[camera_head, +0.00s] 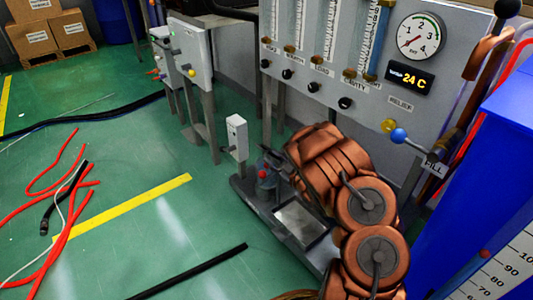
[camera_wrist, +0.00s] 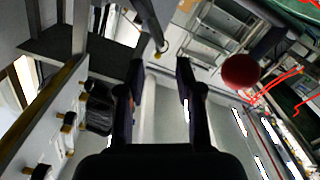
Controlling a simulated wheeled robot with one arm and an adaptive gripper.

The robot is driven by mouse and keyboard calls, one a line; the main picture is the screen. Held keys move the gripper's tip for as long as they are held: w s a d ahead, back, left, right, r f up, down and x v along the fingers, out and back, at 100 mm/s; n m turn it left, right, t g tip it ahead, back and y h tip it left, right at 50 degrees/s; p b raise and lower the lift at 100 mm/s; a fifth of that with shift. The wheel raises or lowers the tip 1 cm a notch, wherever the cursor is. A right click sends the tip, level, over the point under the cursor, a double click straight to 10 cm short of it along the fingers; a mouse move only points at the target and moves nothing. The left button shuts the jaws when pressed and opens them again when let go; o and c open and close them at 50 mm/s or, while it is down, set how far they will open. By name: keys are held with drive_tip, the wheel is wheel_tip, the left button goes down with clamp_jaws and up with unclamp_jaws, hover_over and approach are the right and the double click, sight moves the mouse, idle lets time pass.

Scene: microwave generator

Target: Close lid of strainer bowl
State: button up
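A small clear, bluish vessel with a red part (camera_head: 266,175) stands on the grey base of the panel in the head view. It may be the strainer bowl. Its lid cannot be made out clearly. My copper-coloured arm reaches in from the lower right, and its dark gripper end (camera_head: 277,163) appears close beside the vessel; contact cannot be told. In the wrist view my gripper (camera_wrist: 161,66) has its two dark fingers apart, with nothing held between them. A pale upright pipe (camera_wrist: 147,112) shows behind the gap. A dark red ball (camera_wrist: 240,71) is to the right of the fingers.
The grey panel (camera_head: 375,95) with gauge, tubes and knobs stands behind my arm. A blue tank (camera_head: 490,165) is at the right. A small white box on a post (camera_head: 237,137) stands left of the vessel. Red hoses (camera_head: 70,205) lie on open green floor.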

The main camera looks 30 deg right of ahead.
drive_tip(key=shift+s+d, duration=0.2)
drive_tip(key=shift+s, duration=0.9)
drive_tip(key=shift+s+d, duration=0.2)
drive_tip(key=shift+s, duration=0.85)
